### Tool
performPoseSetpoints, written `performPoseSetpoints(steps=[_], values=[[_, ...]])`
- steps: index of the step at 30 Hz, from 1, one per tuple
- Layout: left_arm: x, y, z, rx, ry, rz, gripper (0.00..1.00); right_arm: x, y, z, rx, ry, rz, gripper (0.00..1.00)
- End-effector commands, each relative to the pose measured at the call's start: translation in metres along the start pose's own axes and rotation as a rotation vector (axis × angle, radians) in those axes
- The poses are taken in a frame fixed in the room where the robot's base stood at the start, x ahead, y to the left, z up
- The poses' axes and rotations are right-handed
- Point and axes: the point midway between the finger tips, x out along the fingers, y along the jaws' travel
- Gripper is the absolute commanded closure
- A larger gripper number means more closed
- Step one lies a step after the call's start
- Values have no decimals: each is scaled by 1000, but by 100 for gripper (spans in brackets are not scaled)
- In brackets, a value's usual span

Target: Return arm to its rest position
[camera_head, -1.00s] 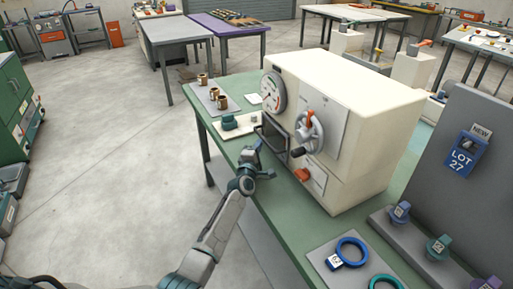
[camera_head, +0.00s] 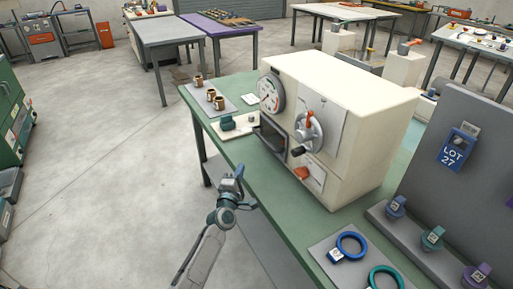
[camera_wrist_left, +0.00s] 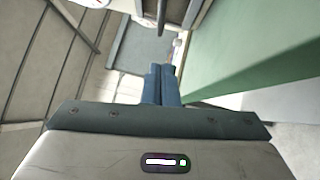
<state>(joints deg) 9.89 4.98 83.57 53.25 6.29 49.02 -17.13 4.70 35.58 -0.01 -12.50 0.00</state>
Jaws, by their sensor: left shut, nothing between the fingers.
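My left gripper (camera_head: 238,180) is in the head view, in front of the green table's left front edge. It is apart from the cream machine (camera_head: 345,110), which carries a dial, a round hub with a black handle and an orange lever. In the left wrist view the two blue fingers (camera_wrist_left: 162,84) are together with nothing between them. My right gripper is not in view.
The green table (camera_head: 270,190) holds brass cups (camera_head: 211,95), a white tray (camera_head: 242,127) with a green part, and blue (camera_head: 351,245) and green rings on a grey mat. A grey panel (camera_head: 470,190) stands at right. The floor at left is clear.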

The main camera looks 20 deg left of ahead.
Motion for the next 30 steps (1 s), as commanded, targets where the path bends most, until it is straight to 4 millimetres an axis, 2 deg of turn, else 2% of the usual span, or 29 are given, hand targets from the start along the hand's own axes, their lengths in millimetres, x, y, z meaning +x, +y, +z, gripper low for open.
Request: performPoseSetpoints(steps=[6,8,11,15,17,19,21,24,30], values=[[-9,-3,6,42,-30,-22,100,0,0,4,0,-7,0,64],[-21,-7,13,102,-73,-54,100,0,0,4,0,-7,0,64],[-53,-18,31,267,-186,-139,100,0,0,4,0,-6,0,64],[-118,-37,52,564,-377,-293,100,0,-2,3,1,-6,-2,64],[-150,-45,56,698,-461,-365,100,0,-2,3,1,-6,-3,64],[-191,-52,56,857,-559,-456,100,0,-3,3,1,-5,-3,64],[-232,-55,52,1007,-656,-551,100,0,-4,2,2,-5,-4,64],[-283,-54,42,1178,-768,-673,100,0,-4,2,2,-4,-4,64],[-350,-42,21,1377,-914,-849,100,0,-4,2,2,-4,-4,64]])
